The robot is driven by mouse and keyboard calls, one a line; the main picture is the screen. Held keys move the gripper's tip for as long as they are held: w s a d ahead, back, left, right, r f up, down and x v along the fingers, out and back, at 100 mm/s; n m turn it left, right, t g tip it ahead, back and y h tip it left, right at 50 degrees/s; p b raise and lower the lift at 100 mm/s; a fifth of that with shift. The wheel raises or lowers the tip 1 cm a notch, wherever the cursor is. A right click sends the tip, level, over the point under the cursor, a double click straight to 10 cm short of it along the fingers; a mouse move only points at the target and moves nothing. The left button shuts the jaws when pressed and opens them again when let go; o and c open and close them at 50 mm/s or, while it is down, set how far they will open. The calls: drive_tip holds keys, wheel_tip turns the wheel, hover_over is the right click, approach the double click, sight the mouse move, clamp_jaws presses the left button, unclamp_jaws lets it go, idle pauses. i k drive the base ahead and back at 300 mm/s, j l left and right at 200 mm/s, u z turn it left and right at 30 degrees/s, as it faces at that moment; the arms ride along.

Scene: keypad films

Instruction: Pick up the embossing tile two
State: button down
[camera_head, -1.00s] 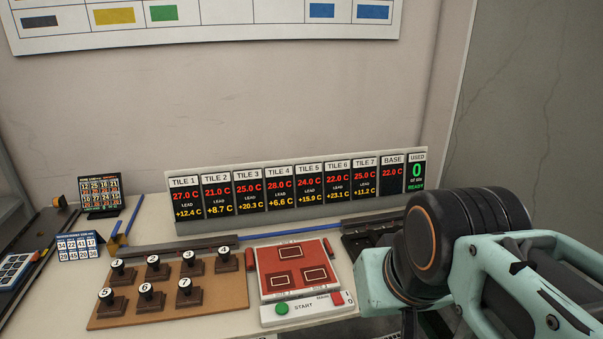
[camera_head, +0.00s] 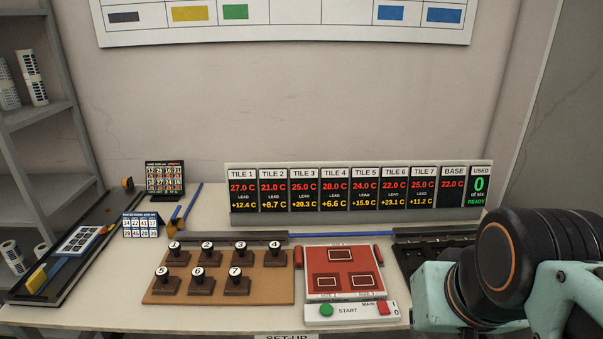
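Embossing tile two (camera_head: 206,258) is a dark brown block with a black knob and a white top marked 2. It stands upright in the back row on a cork-brown board (camera_head: 265,290), between tile 1 (camera_head: 174,258) and tile 3 (camera_head: 240,257). Tile 4 (camera_head: 275,258) ends that row at the right. Tiles 5, 6 and 7 stand in the front row. My arm shows at the right edge, but my gripper's fingers are out of the picture.
A red press plate (camera_head: 342,268) with three outlined spots and a green START button (camera_head: 326,311) sits right of the board. A temperature display (camera_head: 345,212) stands behind.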

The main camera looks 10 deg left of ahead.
sight(209, 258)
drive_tip(key=u, duration=1.2)
